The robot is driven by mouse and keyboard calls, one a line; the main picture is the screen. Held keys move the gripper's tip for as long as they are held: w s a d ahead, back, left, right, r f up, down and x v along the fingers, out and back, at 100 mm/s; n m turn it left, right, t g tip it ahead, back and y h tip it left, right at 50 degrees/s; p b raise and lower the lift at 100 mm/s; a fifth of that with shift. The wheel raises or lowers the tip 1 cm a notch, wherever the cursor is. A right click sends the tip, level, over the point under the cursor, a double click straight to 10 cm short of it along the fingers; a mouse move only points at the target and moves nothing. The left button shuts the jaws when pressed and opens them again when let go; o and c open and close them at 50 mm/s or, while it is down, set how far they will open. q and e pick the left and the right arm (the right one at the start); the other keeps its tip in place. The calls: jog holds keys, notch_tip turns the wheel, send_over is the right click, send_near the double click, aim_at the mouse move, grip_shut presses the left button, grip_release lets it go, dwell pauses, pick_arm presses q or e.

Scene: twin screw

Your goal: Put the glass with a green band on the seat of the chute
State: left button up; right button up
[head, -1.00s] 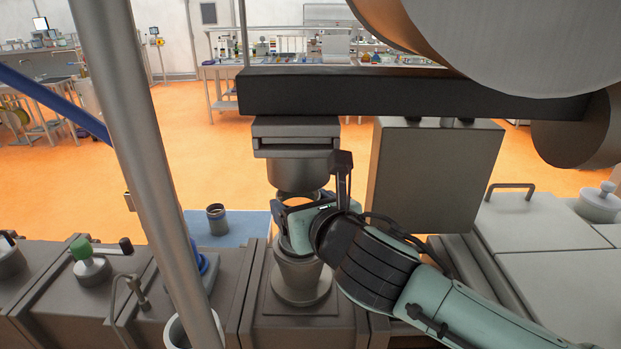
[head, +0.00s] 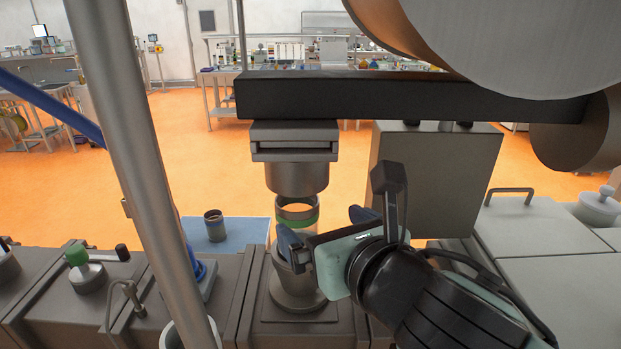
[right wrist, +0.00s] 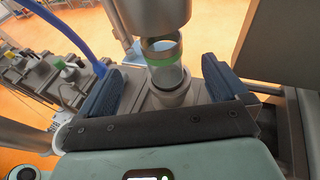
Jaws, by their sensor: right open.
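The clear glass with a green band (head: 297,217) stands upright on the round grey seat (head: 297,292), under the grey chute (head: 297,178). Its rim is just below the chute mouth; any gap is hard to judge. My right gripper (head: 325,230) is open, at the right and near side of the glass, and one finger covers part of its lower side. In the right wrist view the glass (right wrist: 160,62) stands ahead, between the two spread blue fingers and apart from both. My left gripper is not in view.
A dark cup (head: 214,226) stands on a blue mat (head: 240,234) to the left. A grey post (head: 140,170) rises at the left front. A large box (head: 425,180) hangs close on the right, with a dark beam (head: 400,97) above.

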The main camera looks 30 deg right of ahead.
jog(key=shift+v, duration=1.3)
